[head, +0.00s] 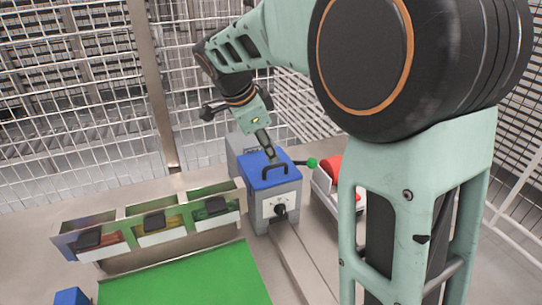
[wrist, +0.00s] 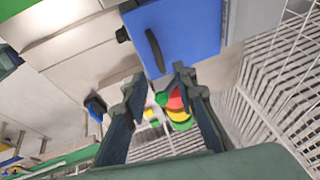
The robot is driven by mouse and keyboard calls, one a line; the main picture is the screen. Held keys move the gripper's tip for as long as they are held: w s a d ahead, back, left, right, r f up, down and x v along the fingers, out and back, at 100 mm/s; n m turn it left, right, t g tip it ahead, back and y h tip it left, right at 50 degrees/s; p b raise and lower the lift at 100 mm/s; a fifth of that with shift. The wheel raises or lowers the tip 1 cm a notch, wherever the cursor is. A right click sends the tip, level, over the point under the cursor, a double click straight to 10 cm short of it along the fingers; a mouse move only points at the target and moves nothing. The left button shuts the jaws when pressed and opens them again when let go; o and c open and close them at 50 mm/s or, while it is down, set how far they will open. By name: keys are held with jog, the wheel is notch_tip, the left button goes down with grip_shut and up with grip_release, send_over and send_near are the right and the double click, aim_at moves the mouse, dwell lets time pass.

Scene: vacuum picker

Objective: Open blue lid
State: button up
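The blue lid (head: 257,181) lies closed on top of a grey box (head: 287,196) and has a black loop handle (head: 284,169). In the wrist view, the blue lid (wrist: 190,30) and its handle (wrist: 154,52) show at the top, just beyond the fingertips. My gripper (head: 270,157) points down over the back part of the lid, close to the handle. In the wrist view my gripper (wrist: 157,76) is open, its two fingers apart with nothing held between them. I cannot tell whether a fingertip touches the lid.
A lever with a green knob (head: 312,163) sticks out right of the box, near a red-and-white item (head: 333,170). A black dial (head: 280,210) is on the box front. Several bins (head: 160,224) and a green surface (head: 185,280) are at left. Wire mesh (head: 215,150) stands behind.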

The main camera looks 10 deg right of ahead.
aim_at(274, 167)
jog(key=x, duration=0.5)
jog(key=shift+f, duration=0.1)
grip_shut()
